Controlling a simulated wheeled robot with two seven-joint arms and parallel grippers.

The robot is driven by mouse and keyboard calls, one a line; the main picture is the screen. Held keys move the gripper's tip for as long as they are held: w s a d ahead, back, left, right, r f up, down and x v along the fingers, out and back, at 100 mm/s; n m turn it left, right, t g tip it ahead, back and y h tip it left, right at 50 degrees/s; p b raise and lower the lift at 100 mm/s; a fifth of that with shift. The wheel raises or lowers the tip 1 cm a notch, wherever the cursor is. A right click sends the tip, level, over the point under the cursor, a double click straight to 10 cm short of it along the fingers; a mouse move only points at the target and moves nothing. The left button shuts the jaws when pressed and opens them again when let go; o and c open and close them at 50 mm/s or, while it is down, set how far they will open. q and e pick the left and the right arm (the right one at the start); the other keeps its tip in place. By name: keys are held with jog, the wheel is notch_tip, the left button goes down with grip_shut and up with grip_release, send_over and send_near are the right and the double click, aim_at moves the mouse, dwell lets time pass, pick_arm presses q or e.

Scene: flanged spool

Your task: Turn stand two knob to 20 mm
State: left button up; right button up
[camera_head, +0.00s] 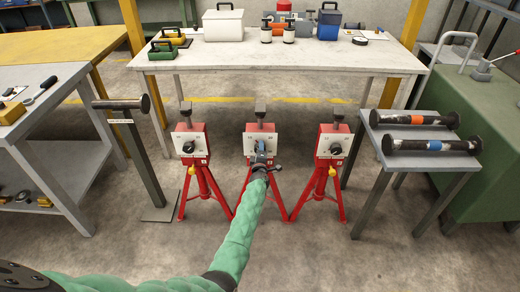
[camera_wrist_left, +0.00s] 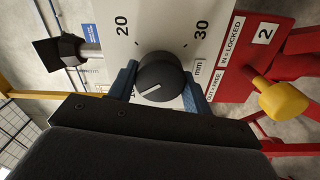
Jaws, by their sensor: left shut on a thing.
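Stand two (camera_head: 261,144) is the middle of three red tripod stands, with a white dial plate and a "2" label in the left wrist view. Its round black knob (camera_wrist_left: 160,77) has a white pointer line directed lower left in the wrist view, toward a numeral mostly hidden by a finger, away from the "20" (camera_wrist_left: 122,26) and "30" (camera_wrist_left: 201,29) marks. My left gripper (camera_head: 260,158) is shut on the knob, its blue fingers (camera_wrist_left: 163,90) on either side. The knob is mostly hidden in the head view. My right gripper is not in view.
Similar stands flank it at left (camera_head: 190,143) and right (camera_head: 333,142). A yellow pull pin (camera_wrist_left: 281,101) sticks out beside the dial. A grey side table (camera_head: 404,172) at right holds two flanged spools. A workbench (camera_head: 330,60) stands behind.

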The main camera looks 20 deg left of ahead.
pick_arm(q)
jog(key=m+p, duration=0.1)
jog(key=m, duration=0.1)
jog(key=shift+r+m, duration=0.1)
jog(key=shift+m, duration=0.3)
jog(key=shift+m+p, duration=0.35)
jog(key=shift+m, duration=0.55)
jog(key=shift+m+p, duration=0.35)
jog(key=shift+m, duration=0.55)
jog(key=m, duration=0.2)
jog(key=shift+m+p, duration=0.35)
jog(key=shift+m, duration=0.05)
jog(key=m, duration=0.2)
jog(key=shift+m, duration=0.3)
jog(key=shift+m+p, duration=0.4)
jog(key=shift+m, duration=1.4)
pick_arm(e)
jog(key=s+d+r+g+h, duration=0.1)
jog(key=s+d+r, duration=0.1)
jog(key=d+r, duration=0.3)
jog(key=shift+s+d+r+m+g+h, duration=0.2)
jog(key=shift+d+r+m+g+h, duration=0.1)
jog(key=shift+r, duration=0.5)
pick_arm(q)
jog(key=o, duration=1)
